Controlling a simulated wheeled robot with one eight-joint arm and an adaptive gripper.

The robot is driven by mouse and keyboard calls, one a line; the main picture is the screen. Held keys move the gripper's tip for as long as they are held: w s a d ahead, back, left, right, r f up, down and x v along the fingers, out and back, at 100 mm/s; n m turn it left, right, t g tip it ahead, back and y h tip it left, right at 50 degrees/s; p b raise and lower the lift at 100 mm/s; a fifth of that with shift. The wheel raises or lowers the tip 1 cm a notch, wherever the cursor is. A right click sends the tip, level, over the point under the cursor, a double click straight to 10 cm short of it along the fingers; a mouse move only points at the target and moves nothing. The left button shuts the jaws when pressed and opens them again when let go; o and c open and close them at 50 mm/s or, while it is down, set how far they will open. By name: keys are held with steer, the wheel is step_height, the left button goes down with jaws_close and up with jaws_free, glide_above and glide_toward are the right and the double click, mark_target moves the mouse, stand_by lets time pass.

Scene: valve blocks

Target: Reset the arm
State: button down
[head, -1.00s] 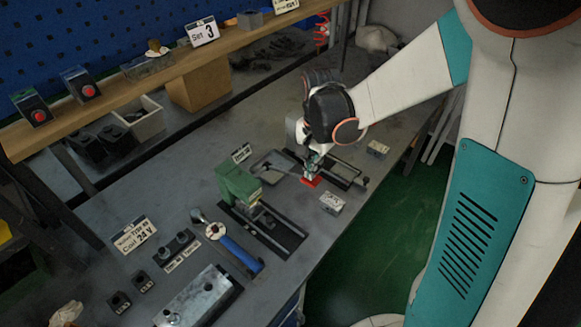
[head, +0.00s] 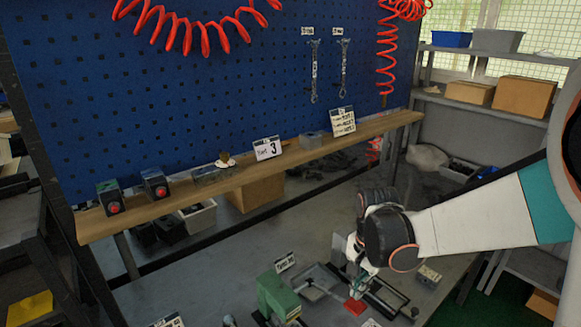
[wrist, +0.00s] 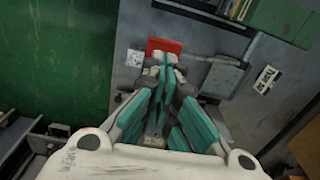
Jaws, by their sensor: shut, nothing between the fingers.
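My gripper (wrist: 162,60) is shut and empty in the wrist view, its teal and grey fingers brought together at the tips. Its tips overlap a red block (wrist: 165,46) in that view; whether they touch it cannot be told. In the head view my gripper (head: 360,288) points down over the bench, just above the red block (head: 355,306). A grey tray (head: 318,284) lies left of it and a dark-framed fixture (head: 386,298) right of it.
A green block fixture (head: 278,297) stands on the bench left of my gripper. A wooden shelf (head: 290,160) with two red-button boxes and a "3" sign (head: 268,149) runs behind. A small labelled block (head: 428,276) sits to the right. Bench space behind my gripper is mostly clear.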

steer(key=s+r+n+t+b, duration=0.1)
steer(key=s+n+t+b, duration=0.2)
steer(key=s+n+b, duration=0.2)
steer(key=s+r+n+t+b, duration=0.2)
steer(key=s+n+t+b, duration=0.2)
steer(key=s, duration=0.5)
steer(key=shift+s+r+n+b, duration=0.25)
steer(key=shift+s+n+b, duration=0.15)
steer(key=shift+n, duration=0.3)
